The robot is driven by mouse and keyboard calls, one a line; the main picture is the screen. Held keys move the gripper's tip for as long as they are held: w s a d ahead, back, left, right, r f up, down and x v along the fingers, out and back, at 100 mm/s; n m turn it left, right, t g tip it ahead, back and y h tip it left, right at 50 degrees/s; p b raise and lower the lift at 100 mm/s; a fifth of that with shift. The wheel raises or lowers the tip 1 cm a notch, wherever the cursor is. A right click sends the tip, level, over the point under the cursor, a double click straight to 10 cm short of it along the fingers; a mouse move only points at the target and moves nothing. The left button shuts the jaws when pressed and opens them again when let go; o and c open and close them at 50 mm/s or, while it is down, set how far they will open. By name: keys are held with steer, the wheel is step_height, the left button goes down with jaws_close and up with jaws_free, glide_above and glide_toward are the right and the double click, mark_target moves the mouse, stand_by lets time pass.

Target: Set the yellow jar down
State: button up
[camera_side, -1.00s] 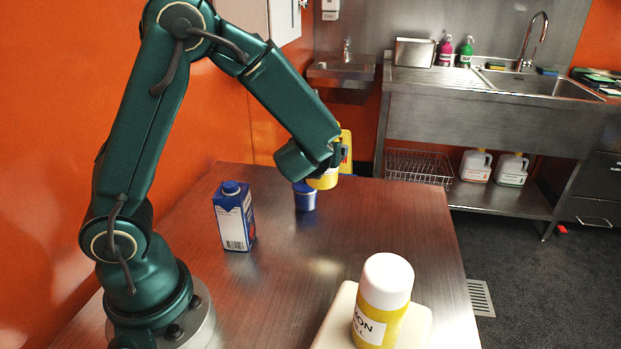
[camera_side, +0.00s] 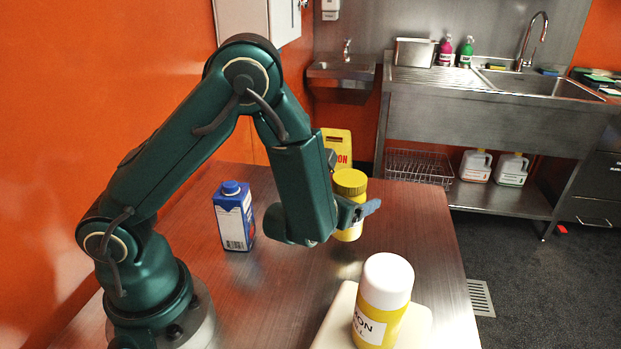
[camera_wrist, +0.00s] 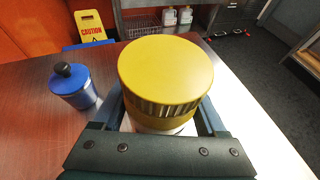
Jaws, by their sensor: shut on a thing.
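The yellow jar (camera_side: 349,186) has a ribbed yellow lid and is upright in my gripper (camera_side: 355,212). In the side view it appears to hang above the table, with a dark reflection below it. In the wrist view, the jar's round lid (camera_wrist: 165,72) fills the middle, with a finger of my gripper (camera_wrist: 161,112) on each side. The lid hides most of the jar's body and the table under it.
A blue jar with a dark knob (camera_wrist: 74,86) stands left of the held jar in the wrist view; my arm hides it in the side view. A blue carton (camera_side: 234,216) stands at left. A white-capped yellow bottle (camera_side: 382,300) stands on a cream board (camera_side: 337,318) in front.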

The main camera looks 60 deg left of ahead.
steer(key=shift+f, duration=1.35)
steer(key=shift+f, duration=0.1)
steer(key=o, duration=1.6)
steer(key=shift+c, duration=0.2)
steer(key=v, duration=1.2)
